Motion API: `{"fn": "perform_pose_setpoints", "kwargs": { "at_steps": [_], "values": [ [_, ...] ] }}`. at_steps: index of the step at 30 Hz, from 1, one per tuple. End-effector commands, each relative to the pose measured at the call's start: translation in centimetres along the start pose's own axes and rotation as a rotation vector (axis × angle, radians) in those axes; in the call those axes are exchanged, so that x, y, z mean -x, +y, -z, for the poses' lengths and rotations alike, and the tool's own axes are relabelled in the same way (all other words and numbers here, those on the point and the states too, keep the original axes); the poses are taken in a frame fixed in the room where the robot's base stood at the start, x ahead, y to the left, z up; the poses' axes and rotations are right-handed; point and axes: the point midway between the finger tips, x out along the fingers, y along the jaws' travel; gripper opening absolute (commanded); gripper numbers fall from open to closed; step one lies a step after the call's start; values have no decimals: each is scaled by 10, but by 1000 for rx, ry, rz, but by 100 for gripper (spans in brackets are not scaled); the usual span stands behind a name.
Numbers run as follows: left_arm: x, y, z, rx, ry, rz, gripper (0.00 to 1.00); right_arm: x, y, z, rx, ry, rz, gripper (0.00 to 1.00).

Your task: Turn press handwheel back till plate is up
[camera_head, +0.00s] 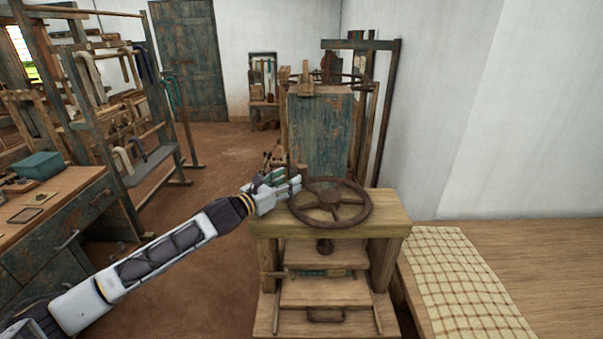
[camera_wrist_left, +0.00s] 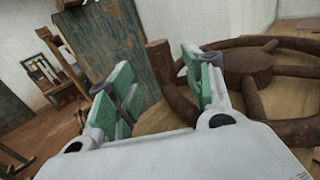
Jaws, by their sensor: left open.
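The brown press handwheel (camera_head: 332,198) lies flat on top of the wooden press (camera_head: 388,225). My left gripper (camera_head: 289,182) is open at the wheel's far-left rim. In the left wrist view, an upright wooden handle (camera_wrist_left: 158,60) on the wheel (camera_wrist_left: 248,68) stands between the open, green-padded fingers of the gripper (camera_wrist_left: 160,80); I cannot tell if they touch it. Below the wheel, a short screw (camera_head: 324,246) meets the press plate (camera_head: 335,257). A blue-green item (camera_head: 312,273) shows under the plate, above a lower board (camera_head: 325,292). My right gripper is out of view.
A bench with a checked cloth (camera_head: 465,285) stands right of the press. A desk with a teal box (camera_head: 40,165) and a wooden loom frame (camera_head: 100,90) are at left. A blue-green panel (camera_head: 318,130) stands behind the press. Floor (camera_head: 215,165) between desk and press is clear.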

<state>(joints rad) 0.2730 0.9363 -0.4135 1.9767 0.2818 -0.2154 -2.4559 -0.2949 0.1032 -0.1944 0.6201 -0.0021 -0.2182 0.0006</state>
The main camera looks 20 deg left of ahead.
Motion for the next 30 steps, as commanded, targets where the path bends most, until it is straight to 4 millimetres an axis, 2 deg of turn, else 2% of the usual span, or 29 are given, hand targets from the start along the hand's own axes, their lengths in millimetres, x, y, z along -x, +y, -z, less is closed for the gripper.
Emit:
{"fn": "perform_pose_setpoints", "kwargs": {
  "at_steps": [21, 30],
  "values": [
    [-53, -1, -1, 1, 0, 1, 51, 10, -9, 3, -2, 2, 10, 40],
    [-68, -2, 0, 1, 0, 2, 51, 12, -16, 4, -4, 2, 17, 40]
  ]
}}
